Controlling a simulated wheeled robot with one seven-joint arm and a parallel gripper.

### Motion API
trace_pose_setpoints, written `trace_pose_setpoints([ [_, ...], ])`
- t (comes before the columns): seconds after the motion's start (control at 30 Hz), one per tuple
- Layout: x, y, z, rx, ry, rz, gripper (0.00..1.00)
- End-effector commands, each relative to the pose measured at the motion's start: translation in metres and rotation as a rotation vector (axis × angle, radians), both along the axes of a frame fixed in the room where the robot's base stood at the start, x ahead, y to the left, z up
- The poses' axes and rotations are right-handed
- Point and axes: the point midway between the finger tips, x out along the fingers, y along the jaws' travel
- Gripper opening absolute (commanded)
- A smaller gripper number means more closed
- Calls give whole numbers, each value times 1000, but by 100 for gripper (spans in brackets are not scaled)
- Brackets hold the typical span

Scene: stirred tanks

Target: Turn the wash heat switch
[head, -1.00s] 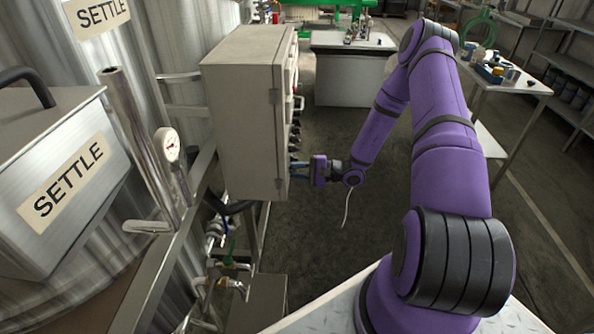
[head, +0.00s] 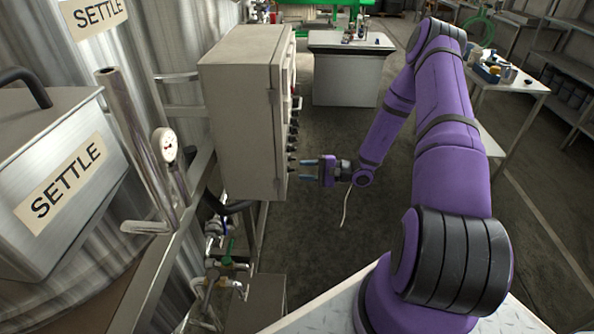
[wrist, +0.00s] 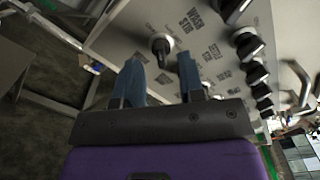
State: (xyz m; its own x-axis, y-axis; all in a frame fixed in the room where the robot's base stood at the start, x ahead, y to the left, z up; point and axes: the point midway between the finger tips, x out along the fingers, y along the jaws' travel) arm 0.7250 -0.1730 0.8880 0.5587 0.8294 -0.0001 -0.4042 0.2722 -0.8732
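A grey control cabinet (head: 240,125) stands left of my arm, with a row of dark knobs (head: 294,128) on its right-hand face. The wrist view shows that face tilted, with a black knob with a pale edge (wrist: 161,44) just beyond my fingertips and several more knobs (wrist: 252,52) to the right. A label (wrist: 190,18) near the single knob seems to read "WASH STIR"; other labels are too blurred to read, so I cannot tell which is the wash heat switch. My gripper (head: 306,169), also in the wrist view (wrist: 159,64), is open and empty, its blue fingers apart from the cabinet.
Steel tanks marked SETTLE (head: 62,185), a gauge (head: 165,146) and pipework (head: 222,262) lie left of and below the cabinet.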

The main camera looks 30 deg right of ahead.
Motion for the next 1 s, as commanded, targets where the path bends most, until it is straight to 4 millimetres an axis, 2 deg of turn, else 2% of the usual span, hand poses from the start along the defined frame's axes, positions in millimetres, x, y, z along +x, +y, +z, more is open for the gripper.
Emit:
trace_pose_setpoints([
  [0.2,-23,-36,0,-1,-1,-3,36],
  [0.4,-37,-56,0,-1,1,-2,36],
  [0.6,-42,-62,0,0,0,0,36],
  [1.0,-42,-62,0,-1,0,0,36],
])
